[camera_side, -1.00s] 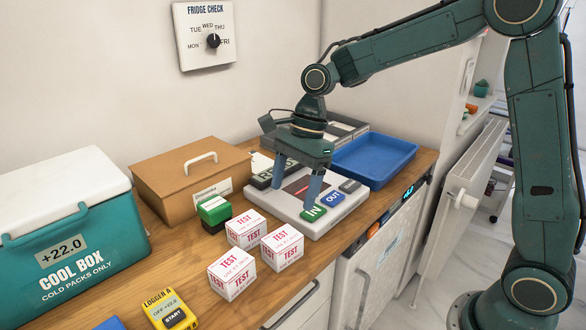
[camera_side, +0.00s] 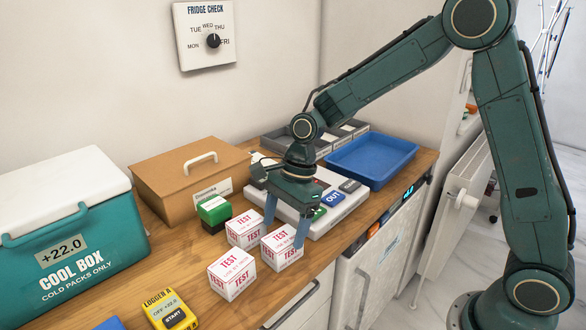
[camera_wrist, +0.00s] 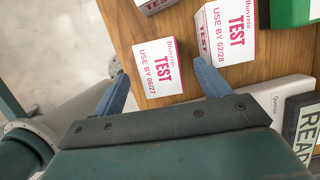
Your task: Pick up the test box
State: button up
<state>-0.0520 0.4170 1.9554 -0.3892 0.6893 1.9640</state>
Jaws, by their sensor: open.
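Three white test boxes with red TEST print stand on the wooden counter: a right one (camera_side: 279,253), a back left one (camera_side: 240,232) and a front one (camera_side: 231,273). My gripper (camera_side: 285,229) is open and empty over the right box. In the wrist view, the box marked USE BY 06/27 (camera_wrist: 158,70) lies between my two open fingers (camera_wrist: 160,72), with gaps on both sides. How far the fingertips reach down beside it is hard to tell. A USE BY 02/28 box (camera_wrist: 230,32) is close to the right finger. A third box shows only partly at the top edge.
A green-topped box (camera_side: 214,213) stands behind the test boxes. A reader device (camera_side: 334,211) with IN and OUT pads sits behind my gripper. A yellow logger (camera_side: 168,312), cool box (camera_side: 75,255), brown lidded box (camera_side: 172,183) and empty blue tray (camera_side: 372,163) surround the area.

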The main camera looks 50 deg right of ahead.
aim_at(282, 237)
jog(key=shift+f, duration=0.1)
jog(key=shift+x, duration=2.55)
jog(key=c, duration=1.1)
notch_tip(282, 237, up, 20)
jog(key=shift+r, duration=0.1)
